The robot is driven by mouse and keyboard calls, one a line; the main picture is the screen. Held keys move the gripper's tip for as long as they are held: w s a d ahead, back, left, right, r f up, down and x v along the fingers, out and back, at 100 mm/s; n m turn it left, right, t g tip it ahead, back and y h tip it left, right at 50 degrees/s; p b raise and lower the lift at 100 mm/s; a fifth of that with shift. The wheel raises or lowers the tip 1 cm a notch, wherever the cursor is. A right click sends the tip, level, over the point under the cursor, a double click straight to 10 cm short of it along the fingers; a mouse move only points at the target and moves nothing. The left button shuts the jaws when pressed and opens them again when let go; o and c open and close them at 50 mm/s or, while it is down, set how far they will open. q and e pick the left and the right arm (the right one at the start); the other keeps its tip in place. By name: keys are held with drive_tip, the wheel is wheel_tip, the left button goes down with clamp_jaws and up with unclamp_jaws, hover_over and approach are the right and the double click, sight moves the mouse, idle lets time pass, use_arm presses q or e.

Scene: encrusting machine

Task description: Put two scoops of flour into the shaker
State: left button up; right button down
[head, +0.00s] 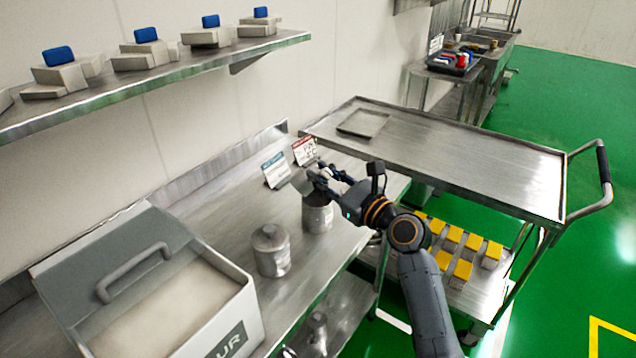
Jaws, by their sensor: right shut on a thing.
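The flour bin (243,283) stands open at the lower left of the bench, with pale flour (165,310) inside. Two metal canisters stand on the bench: a lidded one (271,252) and, behind it to the right, the shaker (318,214). My right gripper (318,174) is shut on a small grey metal scoop (303,183). The scoop is tilted above the shaker's mouth. The fingers and scoop partly hide the shaker's top, and I cannot see whether flour is in the scoop. My left gripper is not clearly in view.
Two small sign cards (276,170) stand behind the shaker. A steel cart (470,165) with a shallow tray (362,123) is at the right, with yellow blocks (463,269) on its lower shelf. A wall shelf (200,66) hangs above the bench. Bare bench lies left of the canisters.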

drive_tip(key=w+d+f+m+t+h+p, duration=0.1)
drive_tip(key=w+d+f+m+t+p, duration=0.1)
drive_tip(key=d+m, duration=0.6)
drive_tip(key=shift+w+d+f+m+t+p, duration=0.45)
drive_tip(key=shift+w+m+t, duration=0.6)
drive_tip(key=shift+m, duration=2.05)
drive_tip(key=shift+w+a, duration=0.1)
drive_tip(key=shift+w, duration=0.05)
